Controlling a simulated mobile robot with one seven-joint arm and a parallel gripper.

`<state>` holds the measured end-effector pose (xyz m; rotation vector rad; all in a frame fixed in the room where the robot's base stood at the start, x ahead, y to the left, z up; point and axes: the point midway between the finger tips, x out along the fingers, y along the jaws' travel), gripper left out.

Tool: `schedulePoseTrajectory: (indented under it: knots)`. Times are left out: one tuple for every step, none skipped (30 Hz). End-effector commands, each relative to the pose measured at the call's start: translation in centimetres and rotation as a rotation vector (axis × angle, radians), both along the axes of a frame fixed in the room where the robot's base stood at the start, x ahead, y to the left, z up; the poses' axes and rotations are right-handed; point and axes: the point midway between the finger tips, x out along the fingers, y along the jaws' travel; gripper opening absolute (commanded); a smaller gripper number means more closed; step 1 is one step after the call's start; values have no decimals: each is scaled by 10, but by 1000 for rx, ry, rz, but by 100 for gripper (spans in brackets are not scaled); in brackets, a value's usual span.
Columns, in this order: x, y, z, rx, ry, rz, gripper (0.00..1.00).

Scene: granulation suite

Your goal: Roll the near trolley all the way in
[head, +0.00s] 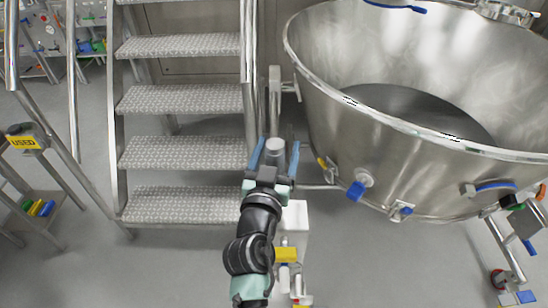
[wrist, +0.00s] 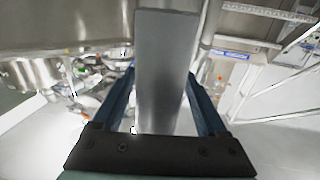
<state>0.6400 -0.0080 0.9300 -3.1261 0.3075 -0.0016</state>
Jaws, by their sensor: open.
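The trolley is most likely the wheeled frame under the large steel bowl (head: 400,150) at the right of the head view; one leg with a castor (head: 499,279) shows at lower right. A grey upright bar (head: 275,95) stands at the bowl's left side, by a small bracket. My gripper (head: 276,150) is open, its blue fingers on either side of a grey post. In the wrist view the grey post (wrist: 165,70) stands between the spread fingers, with a gap visible at least on the left. Whether the fingers touch it cannot be told.
Steel steps (head: 185,150) with a handrail stand close on the left. A rack with a yellow "USED" sign (head: 24,142) is at far left. A white box-like base (head: 293,225) with a yellow part lies beside my arm. Grey floor is clear at lower left.

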Motion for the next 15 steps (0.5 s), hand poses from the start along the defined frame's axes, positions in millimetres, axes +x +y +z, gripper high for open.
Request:
schedulePoseTrajectory:
  knots:
    - [-3, 1, -1, -1, 1, 1, 75]
    - [-5, 1, -2, -1, 2, 1, 75]
    - [-9, 2, -2, -1, 1, 1, 75]
    - [-13, 3, -2, -1, 1, 1, 75]
    - [-17, 4, -2, -2, 1, 2, 75]
    - [-24, 6, -2, -1, 1, 3, 75]
    - [-29, 7, -3, -1, 1, 3, 75]
    - [-35, 8, -3, -2, 1, 3, 75]
    - [-43, 10, -3, -2, 1, 4, 75]
    - [-50, 11, -3, -2, 2, 3, 75]
    - [-56, 12, -3, -1, 1, 3, 75]
    - [-64, 14, -3, -2, 1, 4, 75]
    - [-71, 15, -3, -2, 1, 4, 75]
    - [-76, 16, -3, -1, 1, 3, 75]
    - [-84, 17, -3, -1, 1, 3, 75]
